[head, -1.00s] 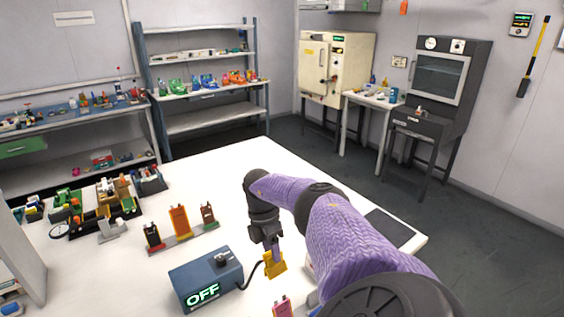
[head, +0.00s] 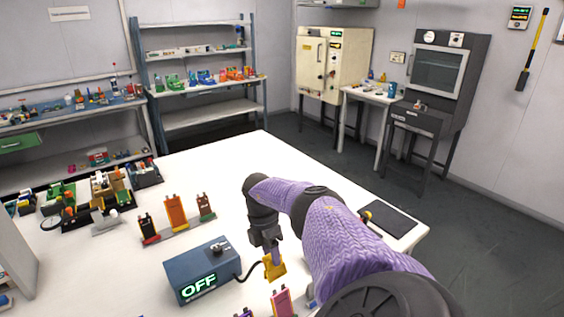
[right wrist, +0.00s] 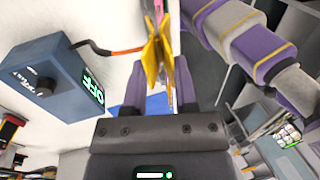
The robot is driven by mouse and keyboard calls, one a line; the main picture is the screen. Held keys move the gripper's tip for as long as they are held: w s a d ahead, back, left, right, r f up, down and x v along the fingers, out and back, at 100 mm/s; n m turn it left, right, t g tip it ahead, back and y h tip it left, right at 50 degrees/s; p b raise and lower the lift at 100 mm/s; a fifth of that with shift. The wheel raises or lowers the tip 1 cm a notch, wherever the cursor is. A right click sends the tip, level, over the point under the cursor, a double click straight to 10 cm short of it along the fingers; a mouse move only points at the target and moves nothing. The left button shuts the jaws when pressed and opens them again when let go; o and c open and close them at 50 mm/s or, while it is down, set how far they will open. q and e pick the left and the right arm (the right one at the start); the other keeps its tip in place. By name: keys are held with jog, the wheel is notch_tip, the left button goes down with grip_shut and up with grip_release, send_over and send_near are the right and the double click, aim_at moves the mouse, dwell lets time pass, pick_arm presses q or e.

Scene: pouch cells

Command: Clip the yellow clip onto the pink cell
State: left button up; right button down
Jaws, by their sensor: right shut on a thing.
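The yellow clip (head: 275,267) hangs below my right gripper (head: 271,249) in the head view, above the white table. In the right wrist view the clip (right wrist: 152,58) stands between the fingers of the right gripper (right wrist: 158,92), which is shut on it. A dark cable runs from it to the blue-grey box. The pink cell (head: 282,303) stands at the bottom edge of the head view, just in front of the clip and apart from it; its lower part is cut off. My left gripper is out of view.
The blue-grey box (head: 213,256) reading OFF stands left of the clip. Assorted gadgets (head: 100,190) fill the table's left side. A dark mat (head: 388,219) lies at the right; the back middle is clear.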

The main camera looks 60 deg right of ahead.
aim_at(274, 269)
jog(key=shift+x, duration=1.05)
jog(key=shift+f+b, duration=0.25)
jog(key=shift+b, duration=0.05)
jog(key=shift+s+a+f, duration=0.1)
jog(key=shift+f, duration=0.05)
jog(key=shift+s+f+b, duration=0.15)
jog(key=shift+f+b, duration=0.15)
jog(key=shift+f, duration=0.45)
jog(key=shift+c, duration=1.8)
grip_release()
jog(key=shift+o, duration=0.2)
jog(key=shift+o, duration=0.3)
